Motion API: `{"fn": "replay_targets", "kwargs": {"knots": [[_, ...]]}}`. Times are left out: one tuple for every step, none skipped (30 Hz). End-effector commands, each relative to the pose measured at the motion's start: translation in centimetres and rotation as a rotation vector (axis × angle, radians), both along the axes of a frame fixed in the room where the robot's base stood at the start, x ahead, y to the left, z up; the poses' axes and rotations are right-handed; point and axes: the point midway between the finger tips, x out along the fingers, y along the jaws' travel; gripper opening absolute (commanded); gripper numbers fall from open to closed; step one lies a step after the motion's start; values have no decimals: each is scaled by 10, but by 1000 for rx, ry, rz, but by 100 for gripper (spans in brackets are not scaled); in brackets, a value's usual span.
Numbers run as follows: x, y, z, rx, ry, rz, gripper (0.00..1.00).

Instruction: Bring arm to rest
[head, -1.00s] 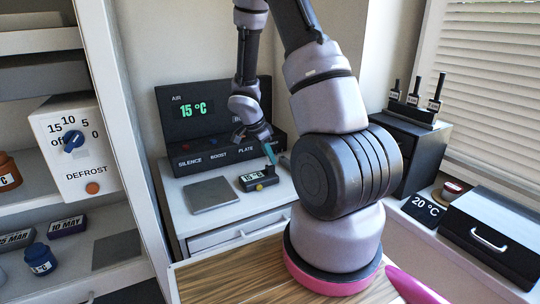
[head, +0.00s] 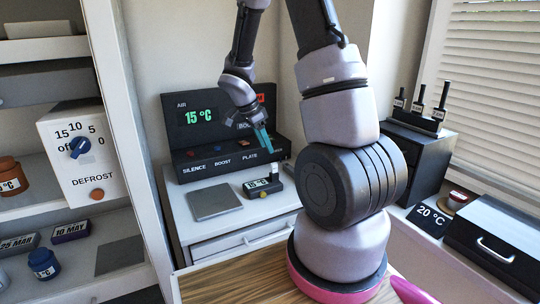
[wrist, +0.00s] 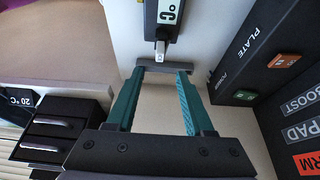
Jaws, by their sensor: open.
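My gripper (head: 266,142) hangs in front of the black panel (head: 222,117), above the white cabinet top. In the wrist view my gripper (wrist: 160,72) has its two teal fingers apart, with nothing between them. A small dark device with a "15 °C" label (head: 262,187) sits on the cabinet top below the gripper, apart from it. In the wrist view the labelled device (wrist: 163,18) lies beyond the fingertips. The lower part of my arm stands in the middle of the head view and hides part of the cabinet.
The panel reads 15 °C and has labelled buttons. A grey plate (head: 215,202) lies on the cabinet. At left, shelves hold a defrost dial box (head: 84,153) and jars. At right are a dark drawer unit (head: 418,160), a 20 °C display (head: 427,220) and a black box (head: 497,240).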

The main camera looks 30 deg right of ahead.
Motion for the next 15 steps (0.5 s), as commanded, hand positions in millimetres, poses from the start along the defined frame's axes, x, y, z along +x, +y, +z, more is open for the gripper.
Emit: {"fn": "replay_targets", "kwargs": {"knots": [[0, 2, 6, 0, -1, -1, 52], [0, 3, 9, 0, -1, -1, 52], [0, 5, 11, 1, -1, -1, 52], [0, 5, 13, 1, 0, -1, 52], [0, 6, 14, 1, -1, -2, 52], [0, 6, 15, 1, 1, -1, 52], [-1, 6, 15, 1, 1, -1, 52], [-1, 6, 16, 1, 1, -1, 52], [-1, 6, 16, 1, 1, 0, 52], [-1, 6, 16, 1, 1, 0, 52], [-1, 6, 15, 1, 1, 0, 52], [-1, 6, 15, 1, 1, 0, 52], [-1, 6, 15, 1, 1, 0, 52], [-1, 6, 15, 1, 1, 0, 52], [-1, 6, 15, 1, 1, 0, 52]]}}
